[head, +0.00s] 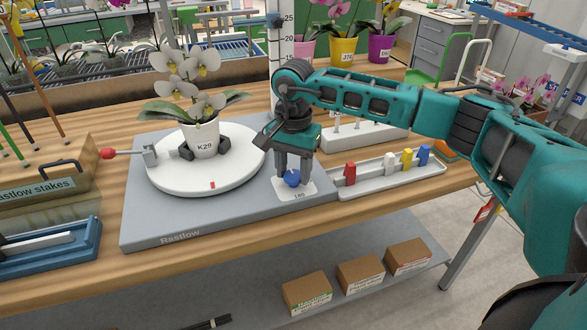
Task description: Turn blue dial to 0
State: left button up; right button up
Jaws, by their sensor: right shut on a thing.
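The blue dial (292,179) sits on a white plate (306,189) at the front right corner of a grey base marked "Rastlow" (185,230). A number that looks like 180 shows on the plate's front edge. My right gripper (292,177) points down over the dial and is shut on it, with its fingers on either side. The fingers hide part of the dial, and I cannot make out a pointer. A round white turntable (160,180) on the base carries a white pot marked K29 (201,138) with a white orchid. My left gripper is not in view.
A tray (385,180) with red, white, yellow and blue pieces lies right of the dial. A red-tipped lever (108,153) sticks out at the turntable's left. A stakes box (45,185) stands left. A tall ruler (286,40) rises behind my right gripper.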

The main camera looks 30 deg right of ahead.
aim_at(293, 175)
dwell(0.3)
jog(key=o, duration=1)
jog(key=shift+o, duration=0.2)
jog(key=shift+r, duration=0.1)
notch_tip(293, 175, up, 13)
jog(key=shift+p, duration=0.45)
